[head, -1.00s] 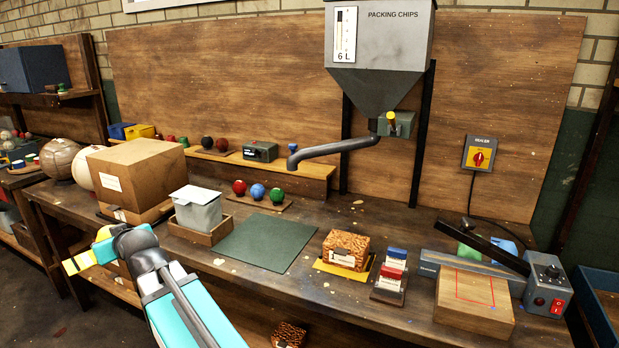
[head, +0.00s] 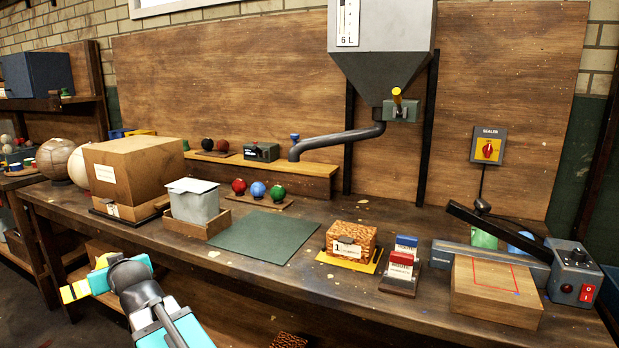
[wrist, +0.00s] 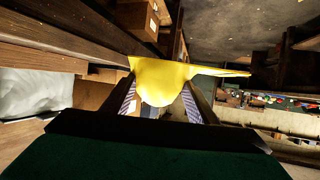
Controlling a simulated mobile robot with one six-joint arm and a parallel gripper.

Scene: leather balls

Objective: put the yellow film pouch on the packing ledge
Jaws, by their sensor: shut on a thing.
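The yellow film pouch (wrist: 165,78) is held between the two fingers of my gripper (wrist: 160,101) in the wrist view, with a thin tip sticking out to the right. In the head view my gripper (head: 92,285) is at the lower left, in front of the bench edge, with the yellow pouch (head: 73,291) at its end. A raised wooden ledge (head: 312,181) runs along the back of the bench below the hopper spout; I cannot tell for sure that it is the packing ledge.
On the bench stand a cardboard box (head: 130,167), a grey bin (head: 193,203), a green mat (head: 262,236), a patterned box (head: 351,240), and a sealer (head: 572,272) behind a wooden block (head: 497,293). The hopper spout (head: 335,146) overhangs the ledge. The mat is clear.

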